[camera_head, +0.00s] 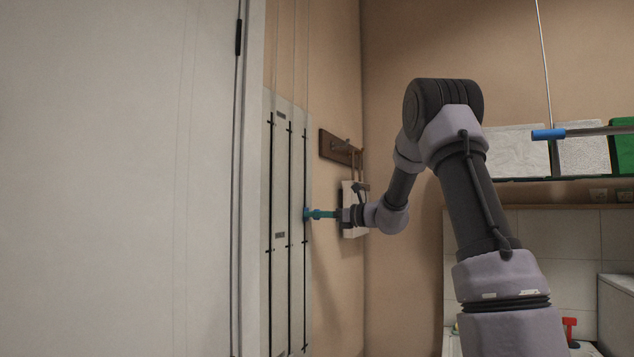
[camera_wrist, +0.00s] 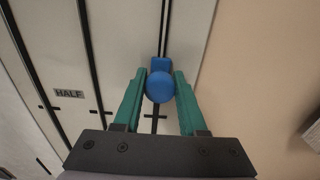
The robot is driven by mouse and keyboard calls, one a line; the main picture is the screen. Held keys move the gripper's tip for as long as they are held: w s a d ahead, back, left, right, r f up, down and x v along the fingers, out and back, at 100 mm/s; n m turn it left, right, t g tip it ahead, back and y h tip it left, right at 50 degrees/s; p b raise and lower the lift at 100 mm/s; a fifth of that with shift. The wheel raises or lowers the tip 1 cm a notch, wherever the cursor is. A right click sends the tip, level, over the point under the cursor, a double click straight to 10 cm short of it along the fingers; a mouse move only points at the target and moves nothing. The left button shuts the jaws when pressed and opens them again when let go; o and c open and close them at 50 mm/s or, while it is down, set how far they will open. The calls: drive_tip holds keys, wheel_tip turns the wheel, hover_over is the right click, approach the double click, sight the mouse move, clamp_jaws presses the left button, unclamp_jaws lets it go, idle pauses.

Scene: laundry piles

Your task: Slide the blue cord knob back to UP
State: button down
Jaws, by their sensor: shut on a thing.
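The blue cord knob (camera_wrist: 160,87) sits on a dark vertical slot of the pale wall panel (camera_wrist: 112,60). My gripper (camera_wrist: 160,88) has its two green fingers shut on the knob, one on each side. In the head view the blue knob (camera_head: 307,214) shows at the rightmost slot of the tall panel (camera_head: 282,190), with my gripper (camera_head: 322,214) reaching it from the right. A small label reading HALF (camera_wrist: 69,93) is left of the knob in the wrist view. A label near the panel's top (camera_head: 281,115) is too small to read in the head view.
A large white door or cabinet face (camera_head: 120,180) fills the left. A wooden peg rack (camera_head: 340,148) hangs on the wall behind my forearm. At the right, a rail with a blue end (camera_head: 548,134) hangs before a shelf with white and green items.

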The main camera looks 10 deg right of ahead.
sight(304, 347)
wheel_tip(304, 347, down, 42)
drive_tip(key=shift+s, duration=0.1)
drive_tip(key=shift+c, duration=2.3)
unclamp_jaws()
drive_tip(key=shift+r, duration=0.1)
drive_tip(key=v, duration=1)
drive_tip(key=shift+s+d, duration=0.15)
drive_tip(key=shift+d, duration=0.15)
